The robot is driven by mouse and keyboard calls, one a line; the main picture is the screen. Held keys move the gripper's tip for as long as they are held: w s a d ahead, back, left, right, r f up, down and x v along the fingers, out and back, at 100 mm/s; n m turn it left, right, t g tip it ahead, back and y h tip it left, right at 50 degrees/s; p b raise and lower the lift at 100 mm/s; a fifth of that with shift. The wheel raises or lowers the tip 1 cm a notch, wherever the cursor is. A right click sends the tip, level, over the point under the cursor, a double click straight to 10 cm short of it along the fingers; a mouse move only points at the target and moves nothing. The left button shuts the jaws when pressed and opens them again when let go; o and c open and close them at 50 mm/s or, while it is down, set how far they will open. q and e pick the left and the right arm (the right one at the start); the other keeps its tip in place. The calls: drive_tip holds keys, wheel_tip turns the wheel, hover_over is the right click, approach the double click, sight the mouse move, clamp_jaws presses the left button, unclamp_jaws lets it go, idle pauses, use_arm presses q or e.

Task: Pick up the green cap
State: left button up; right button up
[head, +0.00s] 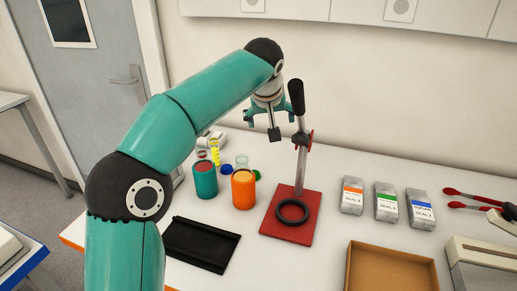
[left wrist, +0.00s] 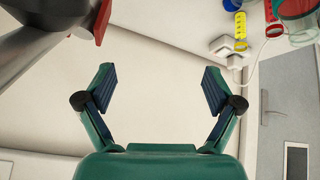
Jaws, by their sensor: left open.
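The green cap (head: 257,174) lies on the white table in the head view, small and partly hidden behind the orange cup (head: 243,190). A blue cap (head: 226,170) lies left of it. My left gripper (head: 270,122) hangs in the air above and behind the cups, near the black lever of the red press stand. In the left wrist view my left gripper (left wrist: 160,88) is open, with nothing between its fingers. I cannot clearly make out the green cap in that view. My right gripper is not in view.
The red press stand (head: 301,222) is close to the right of my left gripper. A teal cup (head: 205,182), a yellow strip (head: 215,153) and a glass vessel (head: 242,161) crowd the cap area. A black tray (head: 201,245), labelled packets (head: 387,203) and a cardboard box (head: 390,276) stand nearer.

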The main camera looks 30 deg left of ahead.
use_arm(q)
drive_tip(key=a+f+n+g+p, duration=0.2)
drive_tip(key=a+f+g, duration=0.2)
drive_tip(key=f, duration=0.5)
drive_tip(key=p, duration=0.1)
hover_over(258, 182)
wheel_tip(258, 182, down, 10)
drive_tip(key=shift+f, duration=0.1)
drive_tip(key=x, duration=0.1)
drive_tip(key=p+x, duration=0.1)
drive_tip(key=x, duration=0.1)
drive_tip(key=p+x, duration=0.1)
drive_tip(key=x, duration=0.1)
drive_tip(key=shift+s+a, duration=0.2)
drive_tip(key=shift+a, duration=0.1)
drive_tip(key=shift+f, duration=0.2)
drive_tip(key=c, duration=1)
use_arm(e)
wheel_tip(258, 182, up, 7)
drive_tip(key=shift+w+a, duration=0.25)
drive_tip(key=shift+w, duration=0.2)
